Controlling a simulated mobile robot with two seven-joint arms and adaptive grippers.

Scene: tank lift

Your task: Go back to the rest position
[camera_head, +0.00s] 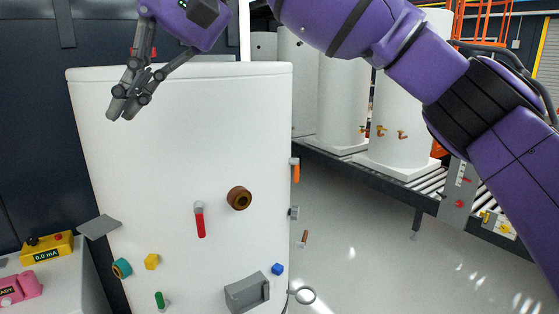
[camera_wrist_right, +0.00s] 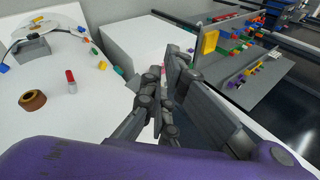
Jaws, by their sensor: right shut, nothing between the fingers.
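My right gripper (camera_head: 124,106) is at the upper left of the head view, in front of the upper left part of a large white tank (camera_head: 150,170). Its purple arm comes in from the right across the top. The fingers are together with nothing between them. In the right wrist view the gripper (camera_wrist_right: 163,88) points away from the camera, with the tank (camera_wrist_right: 50,110) at left. I cannot tell how far the fingertips are from the tank wall. My left gripper is not in view.
The tank's front carries a red-handled valve (camera_head: 200,220), a brown ring (camera_head: 239,198) and a grey bracket (camera_head: 247,292). A bench with a yellow meter (camera_head: 47,250) stands at lower left. More white tanks (camera_head: 397,120) stand on a roller conveyor behind. Grey floor (camera_head: 370,250) is clear at right.

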